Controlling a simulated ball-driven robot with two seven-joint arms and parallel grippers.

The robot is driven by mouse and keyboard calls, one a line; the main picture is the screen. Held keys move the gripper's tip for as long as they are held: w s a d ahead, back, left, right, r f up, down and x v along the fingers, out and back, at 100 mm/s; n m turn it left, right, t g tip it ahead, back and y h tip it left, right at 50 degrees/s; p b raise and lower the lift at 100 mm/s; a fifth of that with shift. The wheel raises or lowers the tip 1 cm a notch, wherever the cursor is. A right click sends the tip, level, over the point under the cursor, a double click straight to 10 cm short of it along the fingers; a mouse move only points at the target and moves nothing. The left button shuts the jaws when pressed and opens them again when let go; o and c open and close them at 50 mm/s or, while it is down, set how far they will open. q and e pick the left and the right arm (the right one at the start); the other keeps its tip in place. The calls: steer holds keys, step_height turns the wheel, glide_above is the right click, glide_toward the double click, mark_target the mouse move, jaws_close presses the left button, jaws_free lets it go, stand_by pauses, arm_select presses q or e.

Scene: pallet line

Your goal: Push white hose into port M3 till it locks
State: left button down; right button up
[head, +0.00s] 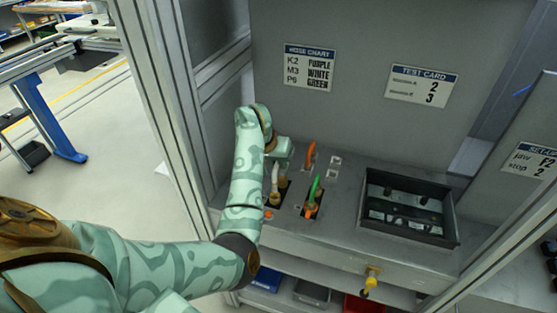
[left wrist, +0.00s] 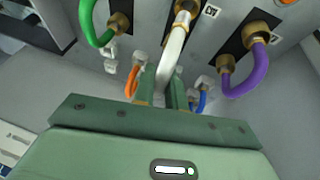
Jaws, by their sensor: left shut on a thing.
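The white hose (head: 275,175) stands at the left port group on the grey bench top. In the left wrist view the white hose (left wrist: 173,48) runs up from between my fingers to a brass port (left wrist: 186,8). A small label (left wrist: 210,12) sits beside that port, too tilted to read surely. My left gripper (head: 279,158) is shut on the white hose; its green fingers also show in the left wrist view (left wrist: 163,88). The hose end meets the brass fitting; I cannot tell how deep it sits. My right gripper is not in view.
A green hose (left wrist: 88,20) and a purple hose (left wrist: 245,78) loop from neighbouring brass ports. Orange (head: 309,155) and blue (left wrist: 201,98) hoses are close by. The hose chart (head: 308,68) pairs M3 with white. An open dark bin (head: 452,243) is at right.

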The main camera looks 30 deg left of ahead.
arm_select(q)
steer(key=shift+f+b, duration=1.25)
steer(key=shift+f, duration=0.4)
steer(key=shift+f+b, duration=0.55)
steer(key=shift+f, duration=0.05)
steer(key=c, duration=1.4)
jaws_free()
steer(key=shift+o, duration=0.2)
steer(key=shift+r, duration=0.1)
